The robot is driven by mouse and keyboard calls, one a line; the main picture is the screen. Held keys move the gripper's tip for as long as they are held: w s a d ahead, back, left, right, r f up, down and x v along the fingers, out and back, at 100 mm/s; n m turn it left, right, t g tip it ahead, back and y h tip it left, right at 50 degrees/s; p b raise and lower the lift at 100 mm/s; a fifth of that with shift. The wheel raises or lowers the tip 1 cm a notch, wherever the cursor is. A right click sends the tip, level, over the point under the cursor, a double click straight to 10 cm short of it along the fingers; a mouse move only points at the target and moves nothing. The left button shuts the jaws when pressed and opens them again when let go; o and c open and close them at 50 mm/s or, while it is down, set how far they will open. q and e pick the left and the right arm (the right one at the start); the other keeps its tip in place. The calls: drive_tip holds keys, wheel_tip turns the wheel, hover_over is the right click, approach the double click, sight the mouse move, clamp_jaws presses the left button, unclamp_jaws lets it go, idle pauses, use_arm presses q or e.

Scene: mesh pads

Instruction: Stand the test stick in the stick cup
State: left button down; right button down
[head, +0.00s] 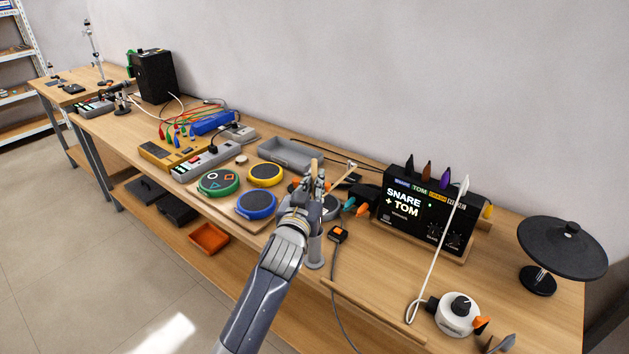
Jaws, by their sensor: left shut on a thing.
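My left gripper (314,187) is shut on a thin light stick, which I take for the test stick (343,172). The stick slants up to the right and has a pale tip. Its lower part is hidden by the gripper. A grey upright cylinder (316,252), probably the stick cup, stands just below and right of my left wrist, partly covered by it. The stick is above the cylinder and apart from it, as far as I can see. A grey forked shape (501,344) at the bottom edge may be my right gripper; its jaws are unclear.
Round green (218,182), yellow (265,174) and blue (257,205) pads lie left of my gripper. A grey tray (290,154) is behind. A black "SNARE + TOM" box (410,204), a white knob unit (455,314) and a black cymbal pad (562,246) stand right.

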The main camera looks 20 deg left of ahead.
use_arm(q)
drive_tip(key=shift+f, duration=0.3)
drive_tip(key=c, duration=1.6)
unclamp_jaws()
drive_tip(key=shift+c, duration=0.2)
drive_tip(key=s, duration=1.2)
drive_tip(key=shift+d, duration=0.25)
